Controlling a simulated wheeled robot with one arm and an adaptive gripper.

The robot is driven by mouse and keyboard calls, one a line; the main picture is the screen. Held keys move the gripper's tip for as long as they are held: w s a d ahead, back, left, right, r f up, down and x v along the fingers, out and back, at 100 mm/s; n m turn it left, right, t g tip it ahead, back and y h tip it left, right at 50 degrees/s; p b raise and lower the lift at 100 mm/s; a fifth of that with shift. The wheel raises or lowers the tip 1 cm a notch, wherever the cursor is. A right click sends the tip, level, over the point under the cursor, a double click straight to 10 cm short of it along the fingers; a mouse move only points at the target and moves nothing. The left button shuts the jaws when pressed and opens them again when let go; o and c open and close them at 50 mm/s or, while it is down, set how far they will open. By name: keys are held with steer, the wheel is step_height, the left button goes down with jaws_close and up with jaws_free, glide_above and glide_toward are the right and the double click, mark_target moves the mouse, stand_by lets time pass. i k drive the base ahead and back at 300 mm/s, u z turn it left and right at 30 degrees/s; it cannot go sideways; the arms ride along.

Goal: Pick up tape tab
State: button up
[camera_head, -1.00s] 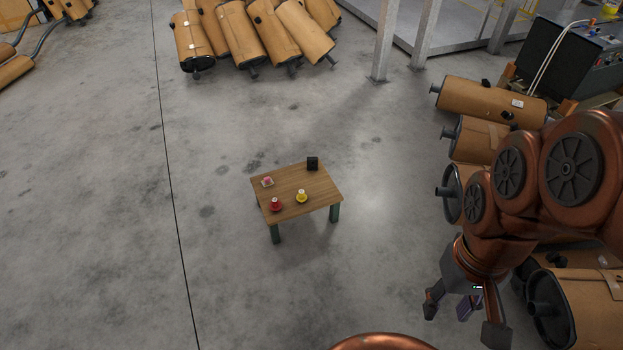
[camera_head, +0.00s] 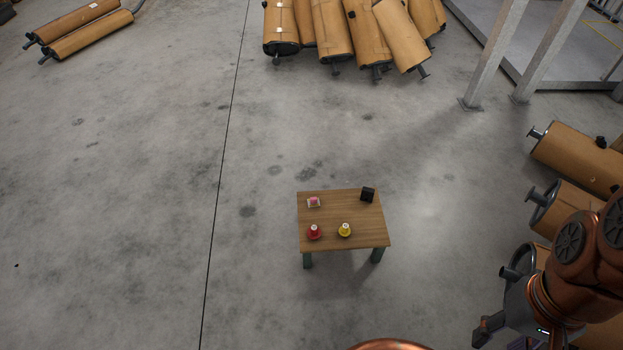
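A small wooden table (camera_head: 340,213) with green legs stands on the floor near the middle of the view. A small pink and white item (camera_head: 313,202) lies at its back left, perhaps the tape tab, but it is too small to be sure. A red item (camera_head: 314,232) and a yellow item (camera_head: 345,230) stand near the front edge. A small black block (camera_head: 367,194) is at the back right. My gripper (camera_head: 508,337) hangs at the lower right, well away from the table. Its fingers are spread and nothing shows between them; its lower part is cut off by the picture edge.
Brown mufflers (camera_head: 580,158) lie along the right, close to my arm. More mufflers (camera_head: 350,35) are piled at the back, and others (camera_head: 85,30) lie at the far left. Metal posts (camera_head: 497,50) stand at the upper right. Floor around the table is clear.

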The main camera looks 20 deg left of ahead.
mark_target(313, 201)
steer(key=u, duration=0.7)
steer(key=i, duration=1.1)
steer(key=u, duration=1.3)
steer(key=i, duration=0.25)
steer(key=u, duration=0.2)
